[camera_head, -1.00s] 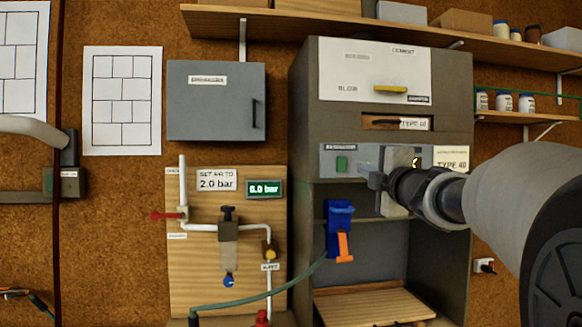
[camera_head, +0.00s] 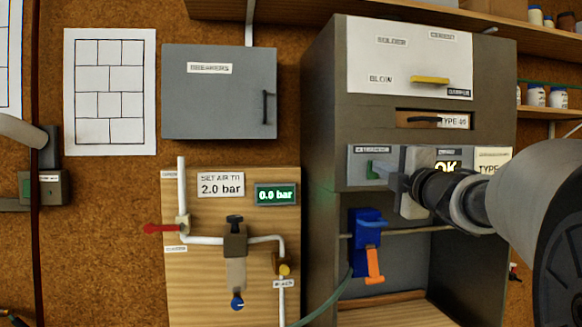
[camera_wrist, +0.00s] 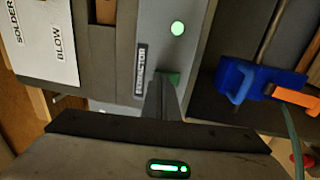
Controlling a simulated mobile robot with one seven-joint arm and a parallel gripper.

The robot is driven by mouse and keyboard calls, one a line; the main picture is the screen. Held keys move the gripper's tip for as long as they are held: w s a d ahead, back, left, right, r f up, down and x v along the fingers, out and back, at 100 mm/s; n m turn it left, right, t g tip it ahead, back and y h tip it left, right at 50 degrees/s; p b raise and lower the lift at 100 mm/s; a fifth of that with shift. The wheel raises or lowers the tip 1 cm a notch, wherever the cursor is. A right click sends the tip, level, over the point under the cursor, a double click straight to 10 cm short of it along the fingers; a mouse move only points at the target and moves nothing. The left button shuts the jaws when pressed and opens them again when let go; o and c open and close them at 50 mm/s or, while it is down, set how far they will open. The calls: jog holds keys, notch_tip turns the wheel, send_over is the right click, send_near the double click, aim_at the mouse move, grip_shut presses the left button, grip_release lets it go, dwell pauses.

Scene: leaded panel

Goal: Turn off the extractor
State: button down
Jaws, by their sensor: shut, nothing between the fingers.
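The EXTRACTOR label (camera_head: 372,149) is on the grey panel across the middle of the grey cabinet; it also shows in the wrist view (camera_wrist: 140,70). Below it is a green switch (camera_head: 370,170), partly covered by my fingers. In the wrist view a bit of its green (camera_wrist: 174,78) shows at my fingertips. My gripper (camera_head: 383,171) is shut and empty, its tips at the switch. I cannot tell whether they touch it. The fingers also show in the wrist view (camera_wrist: 161,88). A round green light (camera_wrist: 178,28) is lit on the same panel.
A blue holder (camera_head: 367,228) with an orange part hangs just below the panel. The breaker box (camera_head: 218,92) and the air board (camera_head: 205,285), showing 0.0 bar, are left. The DAMPER handle (camera_head: 430,80) is above.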

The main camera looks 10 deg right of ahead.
dwell(0.4)
jog(key=shift+w+r, duration=0.2)
jog(key=shift+r, duration=0.05)
jog(key=shift+s, duration=0.1)
